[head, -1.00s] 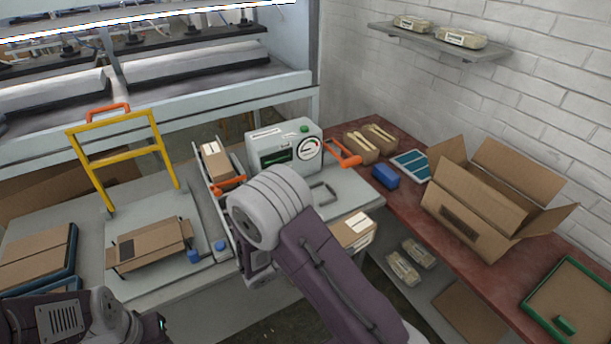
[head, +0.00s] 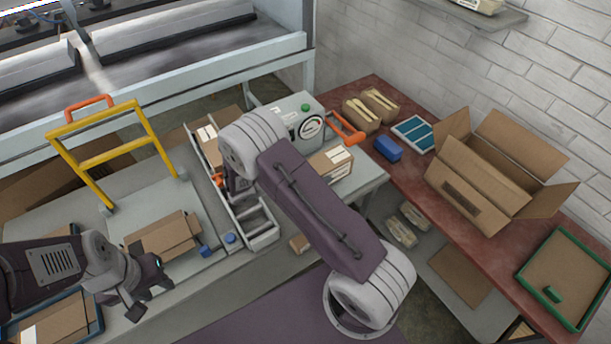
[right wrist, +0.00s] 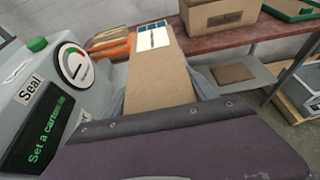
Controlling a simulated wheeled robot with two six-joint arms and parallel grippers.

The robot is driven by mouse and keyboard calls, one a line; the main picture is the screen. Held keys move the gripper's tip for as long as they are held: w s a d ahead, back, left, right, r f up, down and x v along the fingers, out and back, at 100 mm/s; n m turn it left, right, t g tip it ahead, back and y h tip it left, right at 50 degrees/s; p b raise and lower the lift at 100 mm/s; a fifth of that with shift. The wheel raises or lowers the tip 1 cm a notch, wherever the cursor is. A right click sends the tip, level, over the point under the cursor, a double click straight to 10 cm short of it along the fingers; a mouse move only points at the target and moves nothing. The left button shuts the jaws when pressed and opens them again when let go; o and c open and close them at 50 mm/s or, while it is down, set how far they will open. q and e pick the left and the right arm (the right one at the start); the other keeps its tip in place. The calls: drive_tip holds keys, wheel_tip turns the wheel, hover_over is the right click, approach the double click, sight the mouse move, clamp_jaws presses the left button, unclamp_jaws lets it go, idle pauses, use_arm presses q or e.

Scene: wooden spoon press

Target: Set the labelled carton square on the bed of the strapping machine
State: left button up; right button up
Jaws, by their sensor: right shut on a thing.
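The labelled carton (head: 335,161) is brown with a white label at its right end, over the grey bed (head: 368,180) of the strapping machine (head: 300,118). My right arm hides its left part. In the right wrist view the carton (right wrist: 160,80) runs straight away from my right gripper (right wrist: 158,98), which is shut on it; the label is at the far end. I cannot tell whether its underside touches the bed. The machine's dial and lit screen (right wrist: 38,132) stand close at the left. My left gripper (head: 148,292) looks open and empty, near a flat-folded carton (head: 165,236).
Another carton (head: 207,145) lies in the rack left of the machine. The red bench (head: 410,180) holds a blue block (head: 388,148), an open box (head: 480,185) and a green-rimmed tray (head: 570,270). A yellow frame (head: 112,150) rises at left.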

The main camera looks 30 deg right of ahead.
drive_tip(key=w+f, duration=0.2)
drive_tip(key=w, duration=0.2)
drive_tip(key=shift+w+a+f, duration=0.3)
drive_tip(key=shift+a+f, duration=0.1)
drive_tip(key=shift+w+f, duration=0.15)
drive_tip(key=shift+w, duration=0.15)
drive_tip(key=shift+s+a, duration=0.1)
drive_tip(key=f, duration=0.4)
drive_tip(key=shift+w, duration=0.2)
use_arm(q)
drive_tip(key=shift+w, duration=0.2)
use_arm(e)
drive_tip(key=shift+s, duration=0.15)
drive_tip(key=shift+f, duration=0.15)
drive_tip(key=o, duration=1.7)
use_arm(q)
drive_tip(key=shift+f, duration=0.2)
